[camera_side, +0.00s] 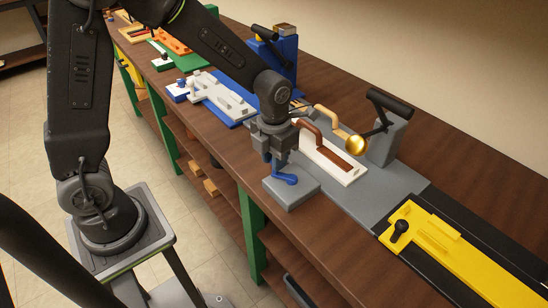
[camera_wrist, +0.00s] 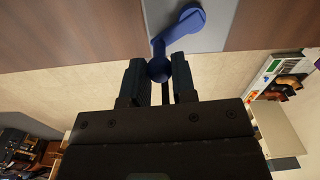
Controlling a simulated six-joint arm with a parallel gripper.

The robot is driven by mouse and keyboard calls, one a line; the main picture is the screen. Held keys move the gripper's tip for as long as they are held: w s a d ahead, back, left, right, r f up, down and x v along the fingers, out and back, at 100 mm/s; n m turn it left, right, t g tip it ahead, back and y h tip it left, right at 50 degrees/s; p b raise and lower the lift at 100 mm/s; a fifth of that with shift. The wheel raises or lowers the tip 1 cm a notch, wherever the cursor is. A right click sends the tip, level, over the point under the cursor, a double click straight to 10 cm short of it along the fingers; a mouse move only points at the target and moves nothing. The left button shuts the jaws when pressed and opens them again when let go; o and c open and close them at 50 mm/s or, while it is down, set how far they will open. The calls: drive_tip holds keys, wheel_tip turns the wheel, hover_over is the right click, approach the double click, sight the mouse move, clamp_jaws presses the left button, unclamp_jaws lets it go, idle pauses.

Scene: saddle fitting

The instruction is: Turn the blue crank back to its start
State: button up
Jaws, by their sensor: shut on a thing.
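The blue crank (camera_side: 285,178) sits on a grey block (camera_side: 302,193) near the front edge of the bench. My gripper (camera_side: 276,160) is above the block, pointing down, and is shut on the crank's handle. In the wrist view the crank's round hub and arm (camera_wrist: 186,24) lie on the grey top (camera_wrist: 218,32), and the handle's ball end (camera_wrist: 158,69) is between the two fingers of my gripper (camera_wrist: 158,82). The fingers hide the sides of the handle.
A yellow fixture (camera_side: 440,240) lies to the right. The bench front (camera_side: 335,245) is clear.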

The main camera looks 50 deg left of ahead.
drive_tip(key=shift+w, duration=0.1)
idle(0.3)
drive_tip(key=o, duration=0.9)
drive_tip(key=shift+o, duration=0.2)
wheel_tip(320, 180, up, 14)
drive_tip(key=shift+a+f, duration=0.1)
